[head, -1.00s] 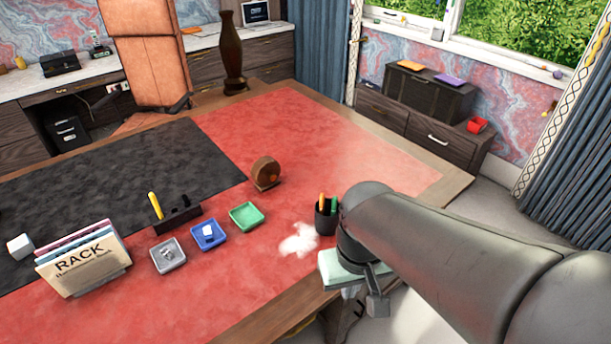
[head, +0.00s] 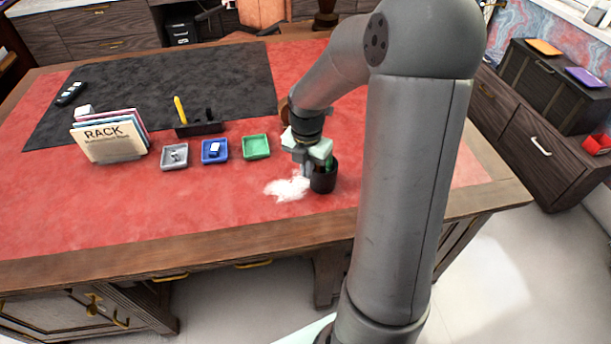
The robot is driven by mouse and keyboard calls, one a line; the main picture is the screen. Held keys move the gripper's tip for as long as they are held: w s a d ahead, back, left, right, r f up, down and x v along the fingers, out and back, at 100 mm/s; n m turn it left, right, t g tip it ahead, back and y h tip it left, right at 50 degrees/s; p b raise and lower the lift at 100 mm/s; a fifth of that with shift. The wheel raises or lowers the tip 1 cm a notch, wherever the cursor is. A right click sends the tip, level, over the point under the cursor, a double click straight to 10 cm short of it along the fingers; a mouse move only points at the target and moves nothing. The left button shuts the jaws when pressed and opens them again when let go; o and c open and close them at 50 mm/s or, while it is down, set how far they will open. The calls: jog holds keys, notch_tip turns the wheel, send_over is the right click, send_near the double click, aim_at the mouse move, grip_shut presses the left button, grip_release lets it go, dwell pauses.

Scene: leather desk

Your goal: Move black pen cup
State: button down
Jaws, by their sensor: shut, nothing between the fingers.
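The black pen cup (head: 323,181) stands upright on the red leather desktop, to the right of the green tray. A green item shows at its rim; the rest of its contents is hidden behind my gripper. My gripper (head: 306,172) points down at the cup's upper left side, with its pale green body just above the rim. The fingers are shut with nothing between them. Whether they touch the cup or its pens I cannot tell.
A white powdery patch (head: 287,188) lies left of the cup. Green (head: 256,147), blue (head: 215,150) and grey (head: 174,156) trays stand farther left, near a pen holder (head: 199,128) and the RACK file holder (head: 108,140). The front desktop is clear.

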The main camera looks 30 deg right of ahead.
aim_at(323, 174)
notch_tip(323, 174, down, 9)
jog(key=shift+a+f, duration=0.1)
jog(key=shift+a, duration=0.05)
jog(key=shift+w+d+f+p, duration=0.15)
jog(key=shift+w+d+p, duration=0.1)
jog(key=shift+w+d, duration=0.3)
jog(key=shift+w+d+f+p, duration=0.1)
jog(key=shift+w+d+p, duration=0.2)
jog(key=shift+d, duration=0.4)
jog(key=shift+w+d, duration=0.35)
jog(key=shift+d, duration=0.1)
